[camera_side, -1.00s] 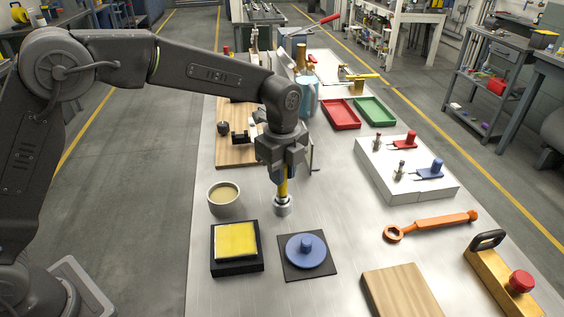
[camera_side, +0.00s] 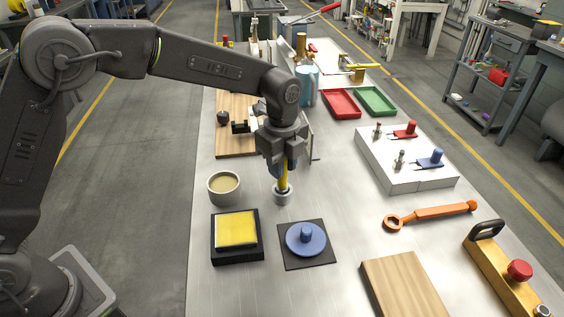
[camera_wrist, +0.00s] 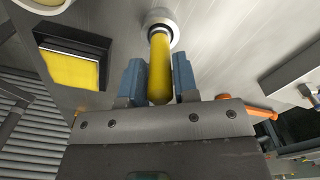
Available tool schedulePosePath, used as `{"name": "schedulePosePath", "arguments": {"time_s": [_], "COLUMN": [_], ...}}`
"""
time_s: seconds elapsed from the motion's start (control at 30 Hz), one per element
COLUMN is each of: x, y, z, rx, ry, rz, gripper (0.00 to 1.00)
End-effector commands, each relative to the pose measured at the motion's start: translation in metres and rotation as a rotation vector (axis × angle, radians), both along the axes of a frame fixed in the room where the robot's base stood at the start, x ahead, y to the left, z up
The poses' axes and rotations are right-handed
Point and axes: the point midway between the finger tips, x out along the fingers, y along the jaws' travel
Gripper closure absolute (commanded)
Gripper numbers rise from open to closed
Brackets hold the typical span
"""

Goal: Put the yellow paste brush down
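The yellow paste brush (camera_side: 284,181) stands upright, its lower end at a round metal holder (camera_side: 282,198) on the metal table. I cannot tell how deep it sits in the holder. My gripper (camera_side: 283,172) points straight down over it and is shut on the upper part of its yellow handle. In the wrist view the handle (camera_wrist: 160,72) lies between the two blue-grey fingers of my gripper (camera_wrist: 159,75), close to both. The holder (camera_wrist: 161,22) shows beyond the fingers. The brush's bristle end is hidden.
A paste bowl (camera_side: 224,187) stands left of the holder. A black box with a yellow pad (camera_side: 237,230) and a blue disc (camera_side: 306,240) on a dark plate lie in front. An orange wrench (camera_side: 430,215) and a white fixture block (camera_side: 405,170) are to the right.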

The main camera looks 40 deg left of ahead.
Motion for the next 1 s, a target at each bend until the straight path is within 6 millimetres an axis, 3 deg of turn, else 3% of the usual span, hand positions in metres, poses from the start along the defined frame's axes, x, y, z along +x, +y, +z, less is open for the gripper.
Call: {"name": "schedulePosePath", "arguments": {"time_s": [0.23, 0.57, 0.77, 1.0], "x": [0.0, 0.001, 0.001, 0.001], "y": [0.0, 0.0, 0.0, 0.0], "z": [0.0, 0.007, 0.04, 0.095], "rx": [0.0, -0.001, -0.001, -0.001], "ry": [0.0, -0.003, -0.006, -0.005], "rz": [0.0, 0.0, 0.0, 0.0], "gripper": [0.49, 0.49, 0.49, 0.49]}}
